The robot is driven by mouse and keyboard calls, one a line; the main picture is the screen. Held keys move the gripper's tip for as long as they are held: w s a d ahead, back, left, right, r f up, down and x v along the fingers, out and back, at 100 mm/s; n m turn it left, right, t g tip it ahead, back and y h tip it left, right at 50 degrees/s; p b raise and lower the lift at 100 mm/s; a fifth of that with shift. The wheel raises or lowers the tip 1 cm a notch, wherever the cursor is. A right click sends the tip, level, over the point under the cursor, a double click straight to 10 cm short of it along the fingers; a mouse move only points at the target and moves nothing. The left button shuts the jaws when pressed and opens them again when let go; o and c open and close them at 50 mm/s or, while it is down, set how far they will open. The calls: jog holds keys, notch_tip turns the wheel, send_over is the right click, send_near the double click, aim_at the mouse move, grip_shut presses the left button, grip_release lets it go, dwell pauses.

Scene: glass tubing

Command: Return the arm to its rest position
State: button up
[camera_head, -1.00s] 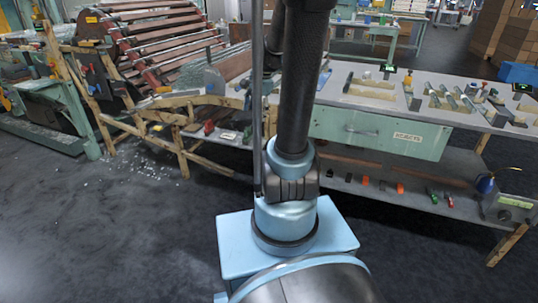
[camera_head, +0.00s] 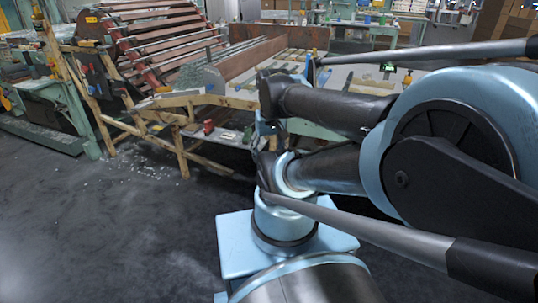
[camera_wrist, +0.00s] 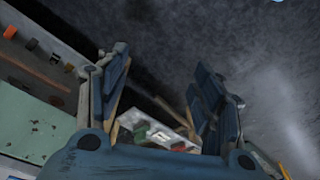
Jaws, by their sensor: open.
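My gripper (camera_wrist: 158,78) shows in the wrist view with its two blue, padded fingers spread apart. Nothing is held between them. Through the gap I see dark floor and, farther off, a pale surface with a green and a red item; none of these touches the fingers. In the head view my arm is folded, with its dark links and light-blue joints filling the right and centre. The gripper cannot be clearly made out there behind the arm links.
A workbench (camera_head: 345,76) stands behind my arm, mostly hidden by it. A wooden frame (camera_head: 180,135) and a slatted red rack (camera_head: 165,40) stand at the left. Small items (camera_wrist: 38,45) lie on a shelf in the wrist view. The floor (camera_head: 110,230) at front left is clear.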

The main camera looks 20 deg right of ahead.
jog(key=shift+s+d+f+n, duration=0.15)
jog(key=shift+s+f+n, duration=0.25)
jog(key=shift+s, duration=0.05)
jog(key=shift+w+f, duration=0.2)
jog(key=shift+w, duration=0.2)
